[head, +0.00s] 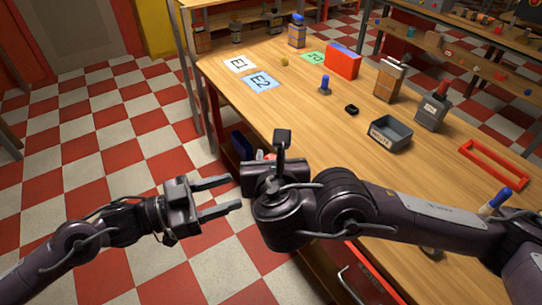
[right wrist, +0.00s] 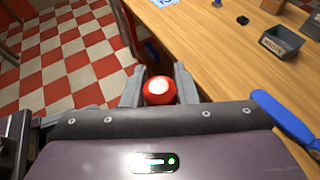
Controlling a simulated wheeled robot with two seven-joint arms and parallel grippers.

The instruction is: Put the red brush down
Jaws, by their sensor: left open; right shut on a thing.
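The red brush (right wrist: 159,91) is between the two fingers of my right gripper (right wrist: 159,82) in the right wrist view. It is seen end on, as a red round end with a pale centre. In the head view my right gripper (head: 264,160) is at the table's near left edge, and its wrist hides most of the brush. It is shut on the brush. I cannot tell how high the brush is above the table. My left gripper (head: 235,195) is open and empty, off the table over the checkered floor, to the left of my right wrist.
The table's near-left middle is clear.

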